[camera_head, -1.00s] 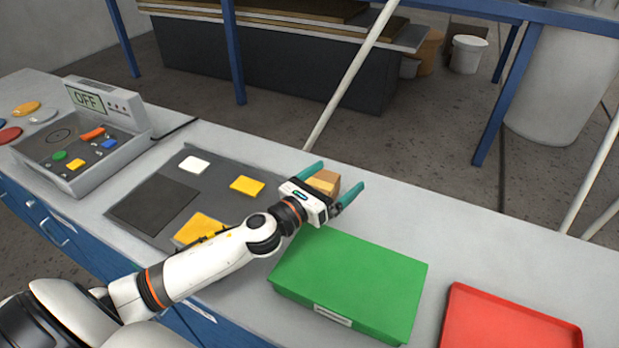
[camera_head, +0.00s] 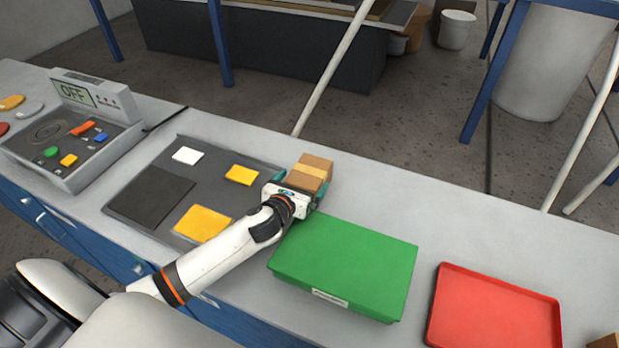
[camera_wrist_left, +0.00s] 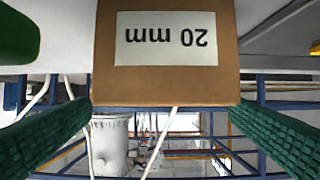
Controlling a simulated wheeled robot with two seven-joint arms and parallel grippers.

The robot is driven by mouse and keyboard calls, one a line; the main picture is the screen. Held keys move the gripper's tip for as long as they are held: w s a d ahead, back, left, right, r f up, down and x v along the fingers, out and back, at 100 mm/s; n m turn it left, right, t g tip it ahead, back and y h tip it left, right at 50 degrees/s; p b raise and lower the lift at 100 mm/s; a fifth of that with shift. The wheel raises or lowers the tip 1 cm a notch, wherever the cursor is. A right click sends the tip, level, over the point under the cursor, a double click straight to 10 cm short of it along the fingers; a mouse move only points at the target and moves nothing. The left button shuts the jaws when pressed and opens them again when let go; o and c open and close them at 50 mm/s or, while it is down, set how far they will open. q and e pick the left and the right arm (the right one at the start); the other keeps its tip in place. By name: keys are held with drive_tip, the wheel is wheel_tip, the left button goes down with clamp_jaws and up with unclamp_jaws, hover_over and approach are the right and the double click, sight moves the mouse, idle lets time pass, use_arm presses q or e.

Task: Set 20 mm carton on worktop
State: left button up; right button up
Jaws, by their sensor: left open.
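The 20 mm carton (camera_head: 311,171) is a brown box with a lighter tape band, at the back edge of the grey worktop (camera_head: 375,200). In the left wrist view the carton (camera_wrist_left: 178,75) shows its white "20 mm" label upside down. My left gripper (camera_head: 299,186) is open at the carton's near side. Its green fingers (camera_wrist_left: 162,135) lie to either side of the carton in the wrist view, with gaps between. The carton's underside is hidden, so its contact with the worktop cannot be seen directly. My right gripper is not in view.
A green box (camera_head: 345,262) stands close to the right of my left gripper. A red tray (camera_head: 495,312) lies further right. Worktop right of the carton is clear.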

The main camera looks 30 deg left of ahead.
sight(307, 175)
use_arm(q)
drive_tip(key=p+x, duration=0.1)
drive_tip(key=x, duration=0.4)
drive_tip(key=shift+s+a+f, duration=0.1)
drive_tip(key=shift+a, duration=0.05)
drive_tip(key=c, duration=1.8)
